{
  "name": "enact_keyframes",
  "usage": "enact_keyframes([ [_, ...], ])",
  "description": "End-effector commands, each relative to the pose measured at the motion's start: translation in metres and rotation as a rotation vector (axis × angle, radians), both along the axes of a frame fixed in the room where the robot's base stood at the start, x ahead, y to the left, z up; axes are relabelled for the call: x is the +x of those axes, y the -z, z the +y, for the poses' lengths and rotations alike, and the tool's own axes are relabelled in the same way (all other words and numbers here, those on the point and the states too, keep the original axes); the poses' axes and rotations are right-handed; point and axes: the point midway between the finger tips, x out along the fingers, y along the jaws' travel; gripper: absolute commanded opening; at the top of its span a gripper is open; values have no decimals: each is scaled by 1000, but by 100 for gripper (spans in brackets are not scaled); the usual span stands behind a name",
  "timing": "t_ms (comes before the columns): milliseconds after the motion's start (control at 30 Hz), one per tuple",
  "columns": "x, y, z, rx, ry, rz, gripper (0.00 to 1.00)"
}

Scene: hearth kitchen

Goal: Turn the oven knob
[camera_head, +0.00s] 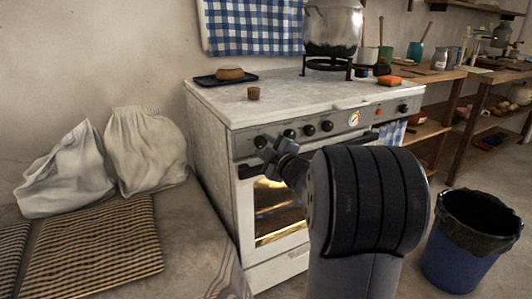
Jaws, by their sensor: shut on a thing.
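The white oven (215,135) stands in the middle of the view, with a grey control strip along its top front edge. Several black knobs sit on this strip. The leftmost oven knob (260,141) is at the strip's left end. My gripper (268,149) reaches in from the lower right and is shut on this knob. The jaws are small in the picture and cover part of the knob, so its turn angle cannot be read. My dark arm hides part of the oven front.
A round dial (355,119) and another knob (402,108) are farther right on the strip. A small brown cup (253,93) stands near the stovetop's front edge. A blue bin (466,250) stands on the floor at right. White sacks (145,150) rest at left.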

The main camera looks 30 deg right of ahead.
Motion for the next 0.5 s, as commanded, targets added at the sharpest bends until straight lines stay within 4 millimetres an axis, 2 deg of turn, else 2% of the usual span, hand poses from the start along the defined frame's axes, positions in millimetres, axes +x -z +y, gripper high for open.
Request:
enact_keyframes([
  [500, 0, 0, 0, -94, 0, -3, 12],
])
